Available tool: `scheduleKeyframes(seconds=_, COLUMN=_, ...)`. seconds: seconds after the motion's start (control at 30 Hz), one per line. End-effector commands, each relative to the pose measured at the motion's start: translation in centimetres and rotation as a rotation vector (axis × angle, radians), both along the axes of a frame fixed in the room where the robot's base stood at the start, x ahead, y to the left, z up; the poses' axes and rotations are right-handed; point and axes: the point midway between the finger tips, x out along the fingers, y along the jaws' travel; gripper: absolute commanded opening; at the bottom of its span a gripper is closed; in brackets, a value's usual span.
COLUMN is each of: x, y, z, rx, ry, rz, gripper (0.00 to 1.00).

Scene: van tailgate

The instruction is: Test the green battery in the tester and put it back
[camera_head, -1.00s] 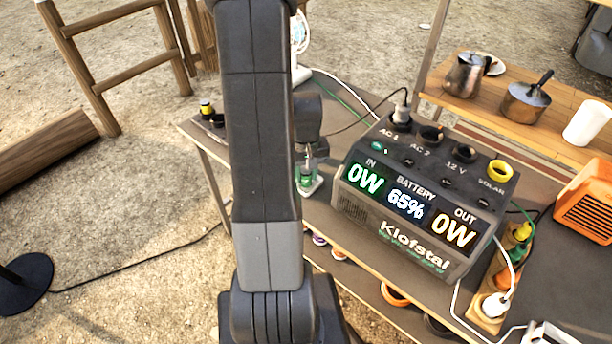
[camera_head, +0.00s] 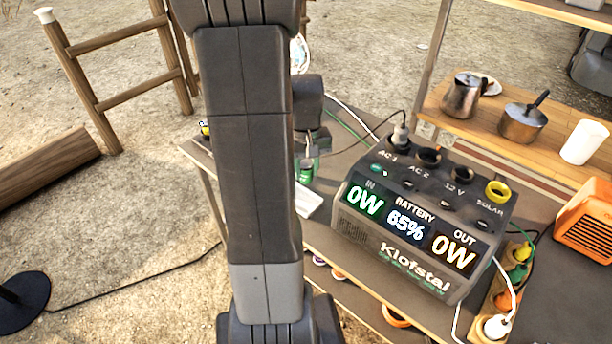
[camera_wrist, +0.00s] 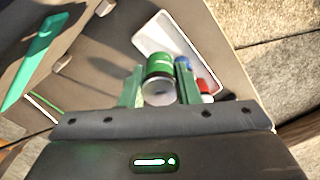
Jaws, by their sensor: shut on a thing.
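My gripper (camera_wrist: 159,88) is shut on the green battery (camera_wrist: 159,65), whose round grey end faces the wrist camera. A white tray (camera_wrist: 150,42) lies just beyond it, with a blue battery (camera_wrist: 184,64) and a red one (camera_wrist: 204,86) close to the right finger. I cannot tell the held battery's height above the tray. In the head view my arm hides much of the work area; my gripper (camera_head: 305,168) shows as a small green patch beside it, with the white tray (camera_head: 309,203) partly showing below. I cannot make out the tester for certain.
A large power station (camera_head: 410,225) reading 65% stands right of my gripper, with a plug and cable on top. A power strip (camera_head: 497,300) and an orange heater (camera_head: 588,222) are further right. A shelf behind holds a kettle (camera_head: 463,97), pot (camera_head: 522,124) and white cup (camera_head: 584,142).

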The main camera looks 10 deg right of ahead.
Motion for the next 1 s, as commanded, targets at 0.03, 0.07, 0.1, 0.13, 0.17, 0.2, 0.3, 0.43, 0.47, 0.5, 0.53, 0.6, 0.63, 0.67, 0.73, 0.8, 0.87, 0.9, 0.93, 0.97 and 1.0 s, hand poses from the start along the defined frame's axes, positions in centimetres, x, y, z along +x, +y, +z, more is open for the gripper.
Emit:
scheduleKeyframes(seconds=0.03, x=0.0, y=0.0, z=0.2, rx=0.0, ry=-0.001, rz=0.0, gripper=0.03)
scheduleKeyframes(seconds=0.07, x=0.0, y=0.0, z=0.2, rx=0.0, ry=-0.001, rz=0.0, gripper=0.03)
scheduleKeyframes(seconds=0.1, x=0.0, y=0.0, z=0.2, rx=0.0, ry=0.0, rz=0.0, gripper=0.03)
scheduleKeyframes(seconds=0.13, x=0.0, y=0.0, z=0.2, rx=0.0, ry=0.0, rz=0.0, gripper=0.03)
scheduleKeyframes(seconds=0.17, x=0.0, y=0.0, z=0.2, rx=0.0, ry=0.0, rz=0.0, gripper=0.03)
scheduleKeyframes(seconds=0.2, x=0.0, y=0.0, z=0.2, rx=0.0, ry=0.0, rz=0.0, gripper=0.03)
scheduleKeyframes(seconds=0.3, x=0.0, y=0.0, z=0.2, rx=0.0, ry=0.0, rz=0.0, gripper=0.03)
scheduleKeyframes(seconds=0.43, x=1.0, y=0.3, z=0.2, rx=0.0, ry=0.0, rz=0.001, gripper=0.03)
scheduleKeyframes(seconds=0.47, x=1.3, y=0.4, z=0.2, rx=0.0, ry=0.001, rz=0.002, gripper=0.03)
scheduleKeyframes(seconds=0.5, x=1.9, y=0.6, z=0.3, rx=0.0, ry=0.001, rz=0.002, gripper=0.03)
scheduleKeyframes(seconds=0.53, x=2.3, y=0.7, z=0.3, rx=0.0, ry=0.001, rz=0.002, gripper=0.03)
scheduleKeyframes(seconds=0.6, x=3.2, y=1.0, z=0.3, rx=0.0, ry=0.002, rz=0.002, gripper=0.03)
scheduleKeyframes(seconds=0.63, x=3.7, y=1.1, z=0.3, rx=0.0, ry=0.001, rz=0.002, gripper=0.03)
scheduleKeyframes(seconds=0.67, x=4.1, y=1.2, z=0.3, rx=0.0, ry=0.001, rz=0.002, gripper=0.03)
scheduleKeyframes(seconds=0.73, x=5.0, y=1.5, z=0.3, rx=0.0, ry=0.001, rz=0.002, gripper=0.03)
scheduleKeyframes(seconds=0.8, x=5.9, y=1.8, z=0.3, rx=0.0, ry=0.001, rz=0.002, gripper=0.03)
scheduleKeyframes(seconds=0.87, x=6.8, y=2.0, z=0.3, rx=0.0, ry=0.0, rz=0.002, gripper=0.03)
scheduleKeyframes(seconds=0.9, x=7.3, y=2.2, z=0.3, rx=0.0, ry=0.0, rz=0.002, gripper=0.03)
scheduleKeyframes(seconds=0.93, x=7.7, y=2.3, z=0.3, rx=0.0, ry=0.0, rz=0.001, gripper=0.03)
scheduleKeyframes(seconds=0.97, x=8.1, y=2.5, z=0.3, rx=0.0, ry=0.001, rz=0.001, gripper=0.03)
scheduleKeyframes(seconds=1.0, x=8.6, y=2.6, z=0.3, rx=0.0, ry=0.0, rz=0.001, gripper=0.03)
